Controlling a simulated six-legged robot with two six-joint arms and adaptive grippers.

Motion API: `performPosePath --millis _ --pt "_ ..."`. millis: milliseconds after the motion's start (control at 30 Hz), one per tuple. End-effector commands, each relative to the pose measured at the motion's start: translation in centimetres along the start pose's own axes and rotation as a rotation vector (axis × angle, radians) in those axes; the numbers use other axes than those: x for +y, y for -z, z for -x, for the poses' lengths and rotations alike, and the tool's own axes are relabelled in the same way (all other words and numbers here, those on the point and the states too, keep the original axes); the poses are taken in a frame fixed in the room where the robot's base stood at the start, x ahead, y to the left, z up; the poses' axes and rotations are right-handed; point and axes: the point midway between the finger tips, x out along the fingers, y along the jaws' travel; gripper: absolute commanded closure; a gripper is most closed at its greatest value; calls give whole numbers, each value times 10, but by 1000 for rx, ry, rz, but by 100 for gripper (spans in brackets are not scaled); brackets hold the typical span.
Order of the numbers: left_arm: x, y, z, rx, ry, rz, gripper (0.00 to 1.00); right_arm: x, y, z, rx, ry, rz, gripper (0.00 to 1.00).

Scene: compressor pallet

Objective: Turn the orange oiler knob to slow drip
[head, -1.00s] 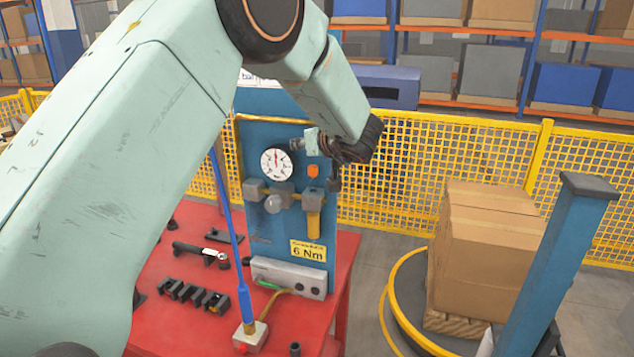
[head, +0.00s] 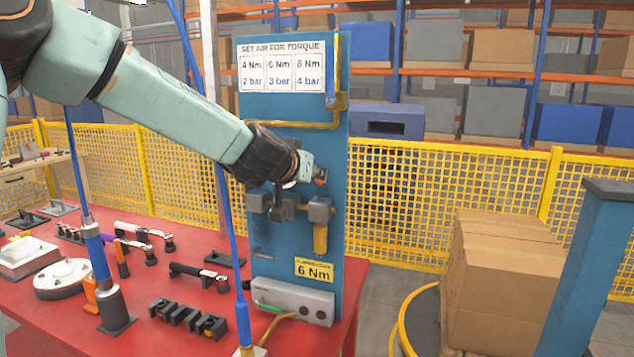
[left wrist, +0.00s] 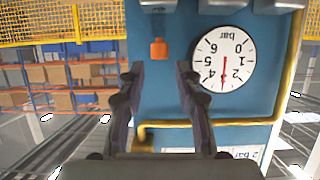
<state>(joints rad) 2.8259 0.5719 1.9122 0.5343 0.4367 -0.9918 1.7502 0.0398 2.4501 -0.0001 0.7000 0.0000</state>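The orange oiler knob (head: 321,179) shows as a small patch on the blue panel, partly covered by my left gripper (head: 310,170). In the left wrist view, which looks upside down, the knob (left wrist: 158,48) is whole, in line with the gap between my left gripper's fingers (left wrist: 160,72). The fingers are open and empty, and the knob appears beyond their tips. A white pressure gauge (left wrist: 222,58) with a red needle near 3 bar sits beside the knob. The amber oiler bowl (head: 320,238) hangs below. My right gripper is not in view.
A yellow pipe (head: 290,125) crosses the panel above the gripper. Blue hoses (head: 230,230) run up in front of the red table (head: 180,325), which holds several tools. A carton (head: 500,280) and blue post (head: 588,260) stand to the right. Yellow fencing (head: 430,190) is behind.

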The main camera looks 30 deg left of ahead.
Motion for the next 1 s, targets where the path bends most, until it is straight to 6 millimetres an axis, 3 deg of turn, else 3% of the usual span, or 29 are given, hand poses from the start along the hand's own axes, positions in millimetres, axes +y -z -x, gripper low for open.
performPosePath --millis 100,333,767,1000 --pt "0 -3 -21 -2 3 -4 66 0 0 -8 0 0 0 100" --pt "-1 -2 -47 -2 3 0 66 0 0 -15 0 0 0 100" --pt "0 0 -55 -1 2 1 66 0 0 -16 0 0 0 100" --pt "0 -1 -55 -1 2 1 87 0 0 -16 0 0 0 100"
